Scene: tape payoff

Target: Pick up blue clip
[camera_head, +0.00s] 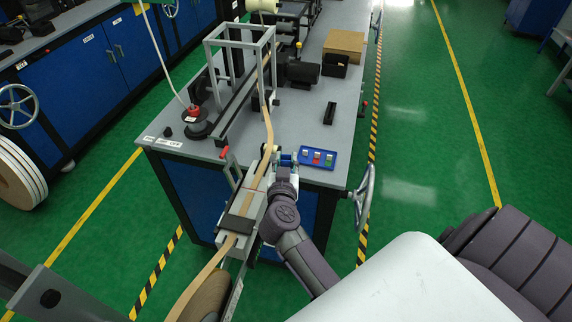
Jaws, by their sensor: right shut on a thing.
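My right gripper (278,160) is at the front edge of the workbench, next to the tape path and just left of a small blue tray (331,166). It is shut on a small blue piece, which looks like the blue clip (288,159); the fingers partly hide it. The tray holds a red clip (317,158), a green one (329,160) and a pale one at its left. My left gripper is not in view.
A tan tape (268,130) runs from a roll (205,298) over a grey guide block (240,212) close beside my right gripper. A handwheel (364,195) stands at the bench's right side.

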